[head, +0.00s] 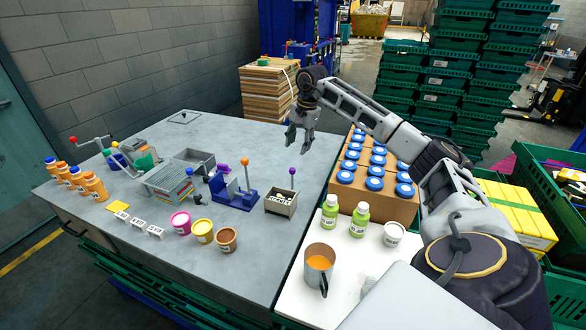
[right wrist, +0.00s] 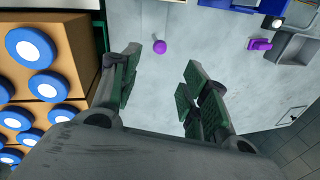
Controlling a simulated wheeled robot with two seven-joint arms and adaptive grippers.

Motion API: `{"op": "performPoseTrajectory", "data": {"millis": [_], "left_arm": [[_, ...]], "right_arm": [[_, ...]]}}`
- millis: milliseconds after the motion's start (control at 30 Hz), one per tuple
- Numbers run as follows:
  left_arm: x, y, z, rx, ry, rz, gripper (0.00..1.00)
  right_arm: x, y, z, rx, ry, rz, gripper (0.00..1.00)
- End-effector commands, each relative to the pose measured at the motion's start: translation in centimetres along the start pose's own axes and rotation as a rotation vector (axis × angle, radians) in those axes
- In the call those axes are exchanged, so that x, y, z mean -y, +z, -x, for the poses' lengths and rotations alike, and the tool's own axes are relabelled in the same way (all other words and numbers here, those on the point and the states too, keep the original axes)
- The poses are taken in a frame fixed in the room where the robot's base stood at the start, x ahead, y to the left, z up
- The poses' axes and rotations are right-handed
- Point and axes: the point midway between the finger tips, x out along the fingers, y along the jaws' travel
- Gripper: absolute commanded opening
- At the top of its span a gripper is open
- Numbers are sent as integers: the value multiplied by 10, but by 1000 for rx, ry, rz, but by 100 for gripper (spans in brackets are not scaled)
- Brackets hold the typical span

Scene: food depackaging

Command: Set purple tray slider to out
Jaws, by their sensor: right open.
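A small grey tray box (head: 281,204) with dark contents stands near the table's right side. A stick topped by a purple ball (head: 292,171) rises from it. My right gripper (head: 299,142) is open and empty above the table, behind the purple ball in the head view. In the right wrist view, the purple ball (right wrist: 159,46) shows between the open fingers (right wrist: 161,62), apart from them. The second purple knob (right wrist: 260,44) is farther right. My left gripper is not in view.
A carton of blue-capped jars (head: 376,168) stands right of the gripper. Green bottles (head: 330,211) and an orange-filled mug (head: 319,264) stand on a white board. Several cups (head: 202,231) and a grey rack (head: 167,182) are left. The table's back is mostly clear.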

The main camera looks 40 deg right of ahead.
Motion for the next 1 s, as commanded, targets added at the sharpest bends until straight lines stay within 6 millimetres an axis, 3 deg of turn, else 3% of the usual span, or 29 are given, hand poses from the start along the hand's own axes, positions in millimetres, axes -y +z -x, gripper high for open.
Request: {"op": "performPoseTrajectory", "data": {"millis": [700,1000], "left_arm": [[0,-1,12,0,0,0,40],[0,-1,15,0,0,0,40]], "right_arm": [[-1,1,-93,2,2,0,46],[0,0,-117,1,1,0,46]]}}
